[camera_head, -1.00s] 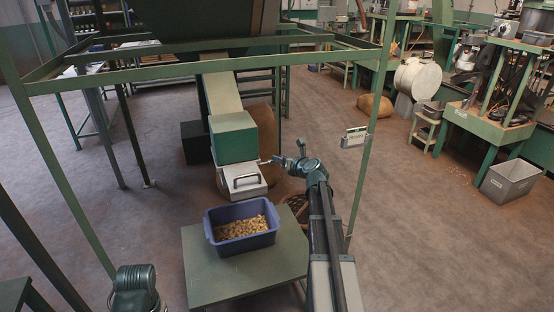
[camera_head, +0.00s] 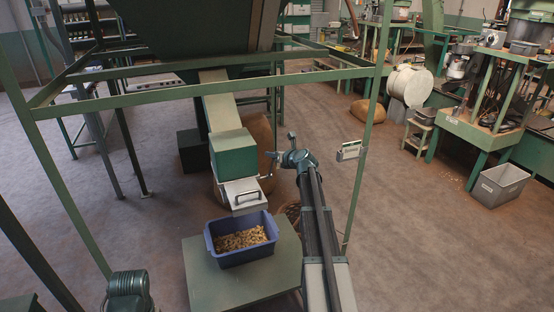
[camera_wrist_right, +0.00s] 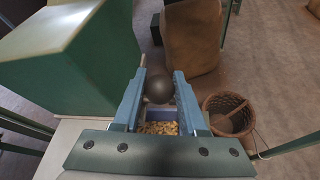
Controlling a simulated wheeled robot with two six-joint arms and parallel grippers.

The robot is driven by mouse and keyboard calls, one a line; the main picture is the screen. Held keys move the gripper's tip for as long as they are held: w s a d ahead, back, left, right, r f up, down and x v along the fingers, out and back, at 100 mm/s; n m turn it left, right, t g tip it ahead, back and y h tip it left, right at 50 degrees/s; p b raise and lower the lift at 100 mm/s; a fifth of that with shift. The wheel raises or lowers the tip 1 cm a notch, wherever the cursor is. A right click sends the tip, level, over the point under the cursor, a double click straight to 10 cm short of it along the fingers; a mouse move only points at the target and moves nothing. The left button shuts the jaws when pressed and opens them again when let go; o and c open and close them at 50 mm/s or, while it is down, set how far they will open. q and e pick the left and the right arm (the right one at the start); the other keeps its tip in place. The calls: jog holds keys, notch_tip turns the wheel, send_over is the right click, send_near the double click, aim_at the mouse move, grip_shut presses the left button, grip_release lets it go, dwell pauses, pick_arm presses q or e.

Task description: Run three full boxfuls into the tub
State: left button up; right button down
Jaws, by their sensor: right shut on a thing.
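A blue tub (camera_head: 222,256) holds a layer of tan nuts (camera_head: 240,239) and stands on a low green table. Above it are a green box (camera_head: 233,153) at the foot of the hopper's chute and a pale box with a dark handle (camera_head: 245,197). My right gripper (camera_head: 272,154) is beside the green box, to its right. In the right wrist view it is shut on a dark round knob (camera_wrist_right: 158,89) on a thin rod. The nuts also show below the fingers (camera_wrist_right: 160,128). The inside of the pale box is hidden. My left gripper is not visible.
A green frame (camera_head: 215,93) surrounds the chute, with a small sign (camera_head: 349,151) on its right post. A brown sack (camera_head: 258,135) and a wicker basket (camera_wrist_right: 229,114) are close by. The green table (camera_head: 215,288) is bare in front of the tub.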

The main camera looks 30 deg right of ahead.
jog(key=shift+w+d+r+p, duration=0.1)
jog(key=shift+w+r+p, duration=0.25)
jog(key=shift+w, duration=0.15)
jog(key=shift+w+d+r+p, duration=0.1)
jog(key=shift+w+r+p, duration=0.15)
jog(key=shift+w+p, duration=0.15)
jog(key=shift+w+g+p, duration=0.65)
jog(key=shift+g+p, duration=0.05)
jog(key=shift+p, duration=0.15)
jog(key=shift+f, duration=0.1)
jog(key=shift+c, duration=2.3)
grip_release()
jog(key=p+v, duration=0.6)
jog(key=v, duration=0.8)
jog(key=shift+p, duration=0.3)
jog(key=shift+f, duration=0.1)
